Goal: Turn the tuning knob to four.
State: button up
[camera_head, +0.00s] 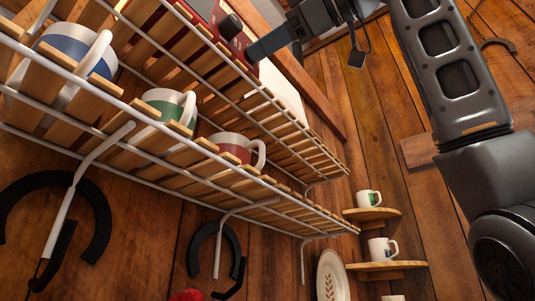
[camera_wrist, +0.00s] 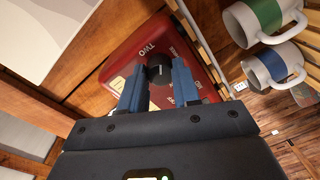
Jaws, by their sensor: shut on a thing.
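A red box with a dark round knob (camera_wrist: 160,70) on its face shows in the wrist view. The red face (camera_wrist: 128,55) has the word TWO above the knob and other lettering on the right, partly hidden and too small to read. My gripper (camera_wrist: 160,85) has its two blue-grey fingers on either side of the knob, shut on it. Which way the knob points is not clear. In the head view the red box (camera_head: 203,12) stands on the upper rack at the top, with my gripper (camera_head: 252,50) at its right side.
The slatted rack (camera_head: 215,175) holds a blue-banded mug (camera_head: 75,50), a green one (camera_head: 168,107) and a red one (camera_head: 232,147). Horseshoes (camera_head: 210,250) hang below. Small wall shelves (camera_head: 385,270) hold white mugs. A pale panel (camera_wrist: 45,30) lies left of the box in the wrist view.

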jog(key=shift+f+m+t+b, duration=0.15)
jog(key=shift+m+b, duration=1.2)
jog(key=shift+m, duration=3.5)
jog(key=shift+m+t+b, duration=0.2)
jog(key=shift+m+b, duration=1.15)
jog(key=shift+m, duration=3.55)
jog(key=shift+f+m+t+b, duration=0.15)
jog(key=shift+m+b, duration=1.2)
jog(key=shift+m, duration=3.5)
jog(key=shift+r, duration=0.1)
jog(key=o, duration=1.1)
jog(key=shift+c, duration=0.2)
